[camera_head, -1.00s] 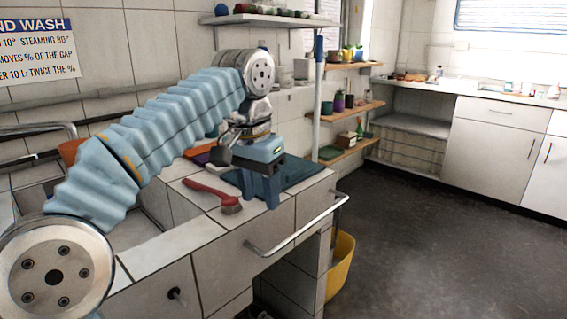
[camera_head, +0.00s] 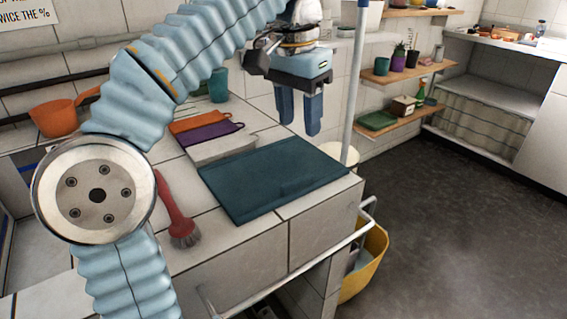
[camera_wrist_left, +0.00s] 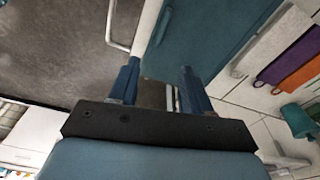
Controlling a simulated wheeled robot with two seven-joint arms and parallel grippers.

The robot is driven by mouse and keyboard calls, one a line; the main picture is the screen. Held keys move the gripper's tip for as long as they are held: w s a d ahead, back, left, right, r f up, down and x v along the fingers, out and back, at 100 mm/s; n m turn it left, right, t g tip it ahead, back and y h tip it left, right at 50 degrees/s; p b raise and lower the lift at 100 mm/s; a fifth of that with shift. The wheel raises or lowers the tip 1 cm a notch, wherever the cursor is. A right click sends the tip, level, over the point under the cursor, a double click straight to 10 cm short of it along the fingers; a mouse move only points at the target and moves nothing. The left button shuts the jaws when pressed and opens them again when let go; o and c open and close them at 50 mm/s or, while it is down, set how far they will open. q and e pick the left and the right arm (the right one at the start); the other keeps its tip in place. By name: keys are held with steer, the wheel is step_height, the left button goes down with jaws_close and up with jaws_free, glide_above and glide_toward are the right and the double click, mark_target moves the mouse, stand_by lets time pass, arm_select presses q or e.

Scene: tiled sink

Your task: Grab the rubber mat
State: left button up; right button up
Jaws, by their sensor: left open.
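A dark teal rubber mat (camera_head: 268,178) lies flat on the tiled counter beside the sink, near its right end. In the left wrist view the mat (camera_wrist_left: 205,35) shows at the top, beyond the fingers. My left gripper (camera_head: 299,128) is open and empty, fingers pointing down. It hangs above the far side of the mat and does not appear to touch it. It also shows in the left wrist view (camera_wrist_left: 158,72). My right gripper is not in view.
A red brush (camera_head: 177,212) lies left of the mat. A vertical pole (camera_head: 354,85) stands right of my gripper. A yellow bin (camera_head: 366,262) is below the counter's right end.

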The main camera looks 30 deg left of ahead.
arm_select(q)
steer(key=b, duration=0.2)
glide_above(304, 177)
steer(key=s, duration=0.1)
steer(key=f, duration=0.6)
steer(key=shift+a+f, duration=0.2)
steer(key=shift+f, duration=0.15)
steer(key=f, duration=0.3)
steer(key=f+b, duration=0.1)
steer(key=f, duration=0.1)
steer(key=shift+w+d+f, duration=0.2)
steer(key=shift+w+f, duration=0.1)
steer(key=shift+w, duration=0.05)
steer(key=shift+c, duration=0.4)
jaws_close()
steer(key=shift+r, duration=0.1)
